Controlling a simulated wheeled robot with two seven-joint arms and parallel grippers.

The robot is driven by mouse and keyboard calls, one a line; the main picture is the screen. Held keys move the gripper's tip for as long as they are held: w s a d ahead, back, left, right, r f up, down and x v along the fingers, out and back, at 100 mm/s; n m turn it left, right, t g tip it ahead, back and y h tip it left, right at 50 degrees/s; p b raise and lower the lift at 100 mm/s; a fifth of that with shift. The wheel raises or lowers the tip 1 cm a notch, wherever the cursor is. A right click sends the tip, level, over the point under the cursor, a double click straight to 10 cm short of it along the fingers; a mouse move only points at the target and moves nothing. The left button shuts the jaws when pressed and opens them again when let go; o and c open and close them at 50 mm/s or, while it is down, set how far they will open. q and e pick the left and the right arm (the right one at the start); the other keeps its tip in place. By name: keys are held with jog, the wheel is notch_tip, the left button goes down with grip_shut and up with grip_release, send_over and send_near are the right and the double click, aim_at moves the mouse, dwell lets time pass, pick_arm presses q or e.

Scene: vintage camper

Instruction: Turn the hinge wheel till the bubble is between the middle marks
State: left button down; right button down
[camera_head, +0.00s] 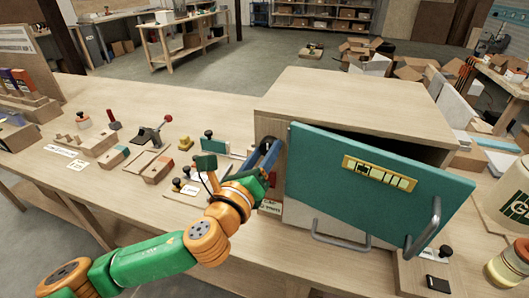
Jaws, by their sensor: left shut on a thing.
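A teal door panel (365,212) stands tilted at the front of a wooden cabinet (350,100). A brass spirit level (380,173) with a yellow-green vial and dark marks is fixed on the door and slants down to the right. The bubble is too small to place surely against the marks. My left gripper (268,153) is at the door's left edge, by the cabinet's front left corner. It is shut on the hinge wheel, which its fingers and my arm mostly hide. My right gripper is not in view.
A grey handle (342,241) is low on the cabinet front, and another (424,230) is on the door's right side. A toggle clamp (152,133), wooden blocks and small knobs lie on the bench to the left. A jar (508,268) stands at the right.

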pick_arm(q)
jog(key=shift+n, duration=0.3)
jog(key=shift+f+n+t+y+b, duration=0.1)
jog(key=shift+n+t+y+b, duration=0.15)
jog(key=shift+n, duration=3.7)
jog(key=shift+f+n+t+y+b, duration=0.1)
jog(key=shift+n+t, duration=0.25)
jog(key=shift+n, duration=3.6)
jog(key=c, duration=0.6)
grip_release()
jog(key=shift+d, duration=0.1)
